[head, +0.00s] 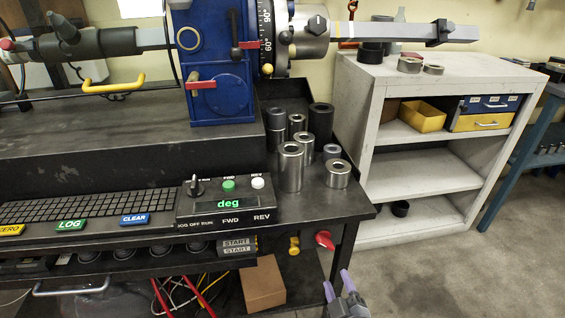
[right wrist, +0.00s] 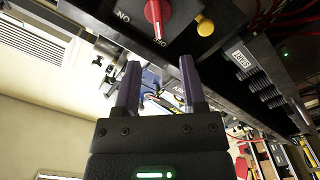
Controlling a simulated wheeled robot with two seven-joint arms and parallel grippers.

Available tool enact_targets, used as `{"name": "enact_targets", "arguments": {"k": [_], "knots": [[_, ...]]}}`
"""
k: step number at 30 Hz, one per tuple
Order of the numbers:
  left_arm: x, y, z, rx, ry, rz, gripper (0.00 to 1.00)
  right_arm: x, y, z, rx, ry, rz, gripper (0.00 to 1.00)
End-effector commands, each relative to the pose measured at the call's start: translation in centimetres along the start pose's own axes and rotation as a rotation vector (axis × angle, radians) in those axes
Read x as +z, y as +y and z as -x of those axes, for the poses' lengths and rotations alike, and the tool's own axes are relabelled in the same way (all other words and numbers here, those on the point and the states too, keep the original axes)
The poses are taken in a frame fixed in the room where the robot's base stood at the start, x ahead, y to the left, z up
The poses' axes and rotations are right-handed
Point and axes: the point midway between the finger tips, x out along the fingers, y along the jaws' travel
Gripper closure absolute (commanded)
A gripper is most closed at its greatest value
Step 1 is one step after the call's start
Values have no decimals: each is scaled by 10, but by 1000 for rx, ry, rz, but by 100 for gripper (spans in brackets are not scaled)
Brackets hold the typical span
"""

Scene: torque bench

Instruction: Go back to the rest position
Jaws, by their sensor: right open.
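My right gripper (head: 338,284) shows at the bottom of the head view, low in front of the bench's right end. Its two purple-grey fingers stand apart with nothing between them. In the right wrist view the same open fingers (right wrist: 157,85) point toward the underside of the bench, near a red rotary switch (right wrist: 157,18) and a yellow knob (right wrist: 205,26). The red switch (head: 324,240) also shows in the head view, just above the gripper and apart from it. My left gripper is in neither view.
The dark bench (head: 345,205) holds a control box (head: 228,204) reading "deg", a keyboard (head: 80,208), several metal sockets (head: 291,165) and a blue torque machine (head: 222,60). A grey shelf unit (head: 420,160) stands right. The floor (head: 440,280) right of the gripper is clear.

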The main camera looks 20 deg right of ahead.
Motion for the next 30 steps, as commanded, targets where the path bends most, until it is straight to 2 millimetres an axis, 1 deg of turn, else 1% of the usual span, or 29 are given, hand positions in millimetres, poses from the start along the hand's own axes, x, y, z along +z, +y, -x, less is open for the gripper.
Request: {"name": "enact_targets", "arguments": {"k": [2,4,5,6,8,9,11,12,15,16,18,21,30], "knots": [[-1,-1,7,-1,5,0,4,8,-16,9,-72,-49,-41,47],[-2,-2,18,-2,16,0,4,27,-50,33,-219,-166,-119,47],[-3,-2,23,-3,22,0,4,38,-68,51,-298,-238,-155,47],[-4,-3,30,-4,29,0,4,56,-91,81,-407,-351,-201,47],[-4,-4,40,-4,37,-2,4,82,-117,135,-554,-534,-245,47],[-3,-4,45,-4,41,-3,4,99,-128,174,-637,-657,-260,47],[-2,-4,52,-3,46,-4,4,122,-134,230,-734,-833,-265,47],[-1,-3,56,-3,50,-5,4,134,-133,264,-782,-940,-260,47],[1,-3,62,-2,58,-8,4,156,-120,333,-858,-1154,-228,47],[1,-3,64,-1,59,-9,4,161,-116,348,-872,-1201,-216,47],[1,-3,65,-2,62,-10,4,168,-108,372,-889,-1279,-200,47],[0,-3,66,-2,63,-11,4,172,-103,386,-898,-1327,-187,47],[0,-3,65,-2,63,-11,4,172,-102,386,-898,-1329,-186,47]]}}
